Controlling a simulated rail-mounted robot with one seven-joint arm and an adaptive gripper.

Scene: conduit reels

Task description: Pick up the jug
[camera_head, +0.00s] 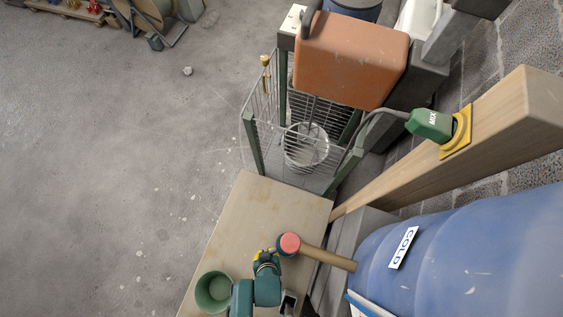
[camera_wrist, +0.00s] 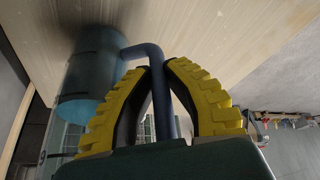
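The jug (camera_wrist: 93,75) is a blue-teal cylinder with a curved dark-blue handle, left of my fingers in the wrist view, which looks upside down. In the head view the round teal-rimmed thing with a pink face (camera_head: 289,243), just right of my fingers, appears to be the jug. My gripper (camera_wrist: 160,66) has yellow ribbed fingers on both sides of the handle, with tips close against it, and looks shut on it. It also shows in the head view (camera_head: 265,256). A dark shadow lies by the jug's base; I cannot tell whether it touches the table.
A green bowl (camera_head: 213,292) stands on the wooden table (camera_head: 255,210), left of my arm. A wooden rod (camera_head: 328,258) lies right of the jug, near a blue barrel (camera_head: 470,250). A wire cage (camera_head: 262,120) stands beyond the table.

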